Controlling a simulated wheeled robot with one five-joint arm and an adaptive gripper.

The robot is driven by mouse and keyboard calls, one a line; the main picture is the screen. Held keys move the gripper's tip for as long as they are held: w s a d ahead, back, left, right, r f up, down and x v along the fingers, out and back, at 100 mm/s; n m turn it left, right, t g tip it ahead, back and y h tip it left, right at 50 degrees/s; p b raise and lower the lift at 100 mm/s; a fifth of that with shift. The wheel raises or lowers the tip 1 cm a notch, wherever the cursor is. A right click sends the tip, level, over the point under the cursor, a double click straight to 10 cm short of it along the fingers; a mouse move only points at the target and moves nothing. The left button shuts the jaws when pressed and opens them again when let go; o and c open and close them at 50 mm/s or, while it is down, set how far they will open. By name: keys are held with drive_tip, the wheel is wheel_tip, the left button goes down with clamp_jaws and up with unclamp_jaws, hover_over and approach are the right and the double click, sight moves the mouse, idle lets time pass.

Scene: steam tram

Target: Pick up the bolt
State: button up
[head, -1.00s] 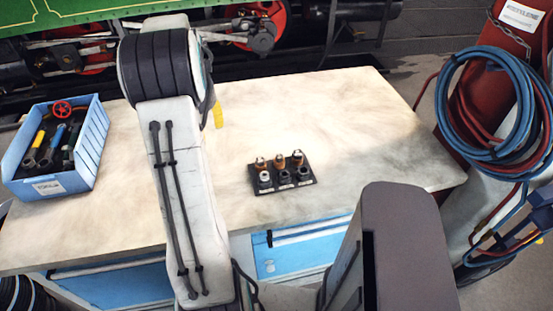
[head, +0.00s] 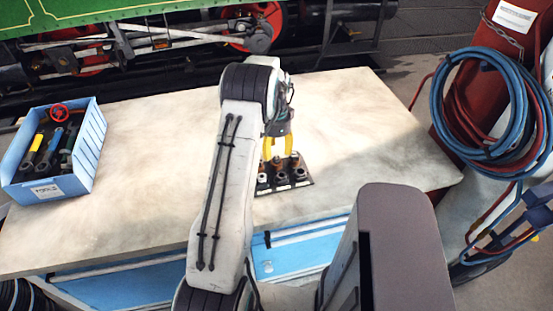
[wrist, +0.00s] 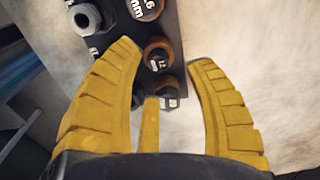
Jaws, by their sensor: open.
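A small dark rack (head: 297,187) on the workbench holds several short pieces, some dark, some orange-brown with metal tops. I cannot tell for sure which is the bolt. My gripper (head: 278,149) hangs over the rack's back left part with yellow fingers pointing down. In the wrist view my gripper (wrist: 164,57) is open and empty. An orange-brown piece with a dark top (wrist: 157,53) shows between the fingertips, with another labelled piece (wrist: 168,92) nearer the palm. Whether the fingers reach down beside them is unclear. My arm and fingers hide part of the rack.
The pale workbench (head: 140,180) is mostly clear around the rack. A blue bin (head: 88,140) with tools stands at the left. Coiled blue and red hoses (head: 447,110) hang at the right. The locomotive's running gear (head: 160,40) lies behind the bench.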

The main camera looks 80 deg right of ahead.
sight(276, 157)
drive_tip(key=shift+s+a+f+p, duration=0.1)
drive_tip(key=shift+f+p, duration=0.35)
drive_tip(key=shift+f, duration=1.4)
drive_tip(key=shift+o, duration=0.3)
clamp_jaws()
